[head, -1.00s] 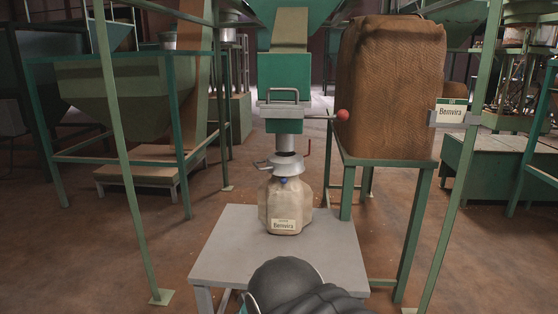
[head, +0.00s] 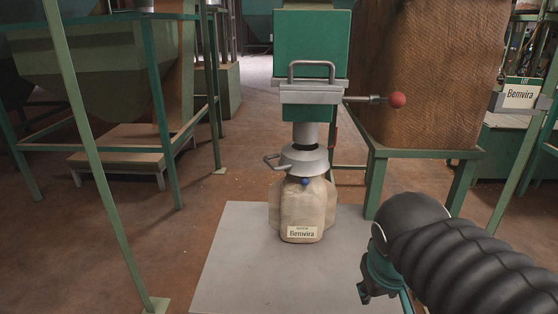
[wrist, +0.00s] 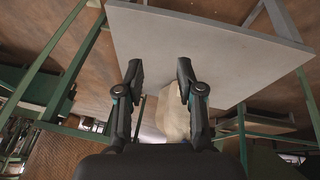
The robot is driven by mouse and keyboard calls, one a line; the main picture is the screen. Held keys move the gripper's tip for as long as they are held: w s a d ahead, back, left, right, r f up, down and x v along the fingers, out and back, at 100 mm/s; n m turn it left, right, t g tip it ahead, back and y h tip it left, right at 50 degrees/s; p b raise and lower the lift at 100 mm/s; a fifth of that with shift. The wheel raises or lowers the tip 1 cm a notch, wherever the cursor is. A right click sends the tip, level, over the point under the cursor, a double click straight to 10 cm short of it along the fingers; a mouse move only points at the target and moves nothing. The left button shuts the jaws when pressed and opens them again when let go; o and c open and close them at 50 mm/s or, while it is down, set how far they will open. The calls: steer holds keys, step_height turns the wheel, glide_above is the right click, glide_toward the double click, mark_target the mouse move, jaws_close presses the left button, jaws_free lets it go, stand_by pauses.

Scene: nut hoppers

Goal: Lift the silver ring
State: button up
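The silver ring (head: 304,159) is a grey collar with a loop handle on its left side. It sits around the top of the tan Bemvira bag (head: 302,210), just below the hopper's spout (head: 305,132). A blue knob (head: 305,182) shows just below the ring. My gripper (head: 375,290) is low at the right in the head view, apart from the ring and partly hidden by my arm. In the wrist view my gripper (wrist: 158,72) is open and empty, with part of the bag (wrist: 172,118) between and beyond its fingers. I cannot make out the ring there.
The bag stands on a grey table (head: 240,250). A red-knobbed lever (head: 397,100) sticks out right of the green hopper outlet (head: 312,45). A big brown sack (head: 420,80) stands on a green frame at the right. A green post (head: 95,160) rises at the left.

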steer(key=w+a+r+n+h+b, duration=0.1)
steer(key=w+h, duration=0.1)
steer(key=w, duration=0.3)
steer(key=w+a+r+n+h, duration=0.1)
steer(key=w+n+h, duration=0.15)
steer(key=w, duration=0.25)
steer(key=n+t+h+b, duration=0.3)
steer(key=n+t+h, duration=0.1)
steer(key=t+h, duration=0.35)
glide_toward(267, 159)
steer(key=shift+t, duration=0.45)
steer(key=x, duration=0.6)
steer(key=f+x, duration=0.1)
steer(key=x, duration=0.3)
steer(key=shift+s+d, duration=0.2)
steer(key=shift+s, duration=0.05)
steer(key=shift+c, duration=0.2)
jaws_close()
steer(key=shift+m, duration=0.25)
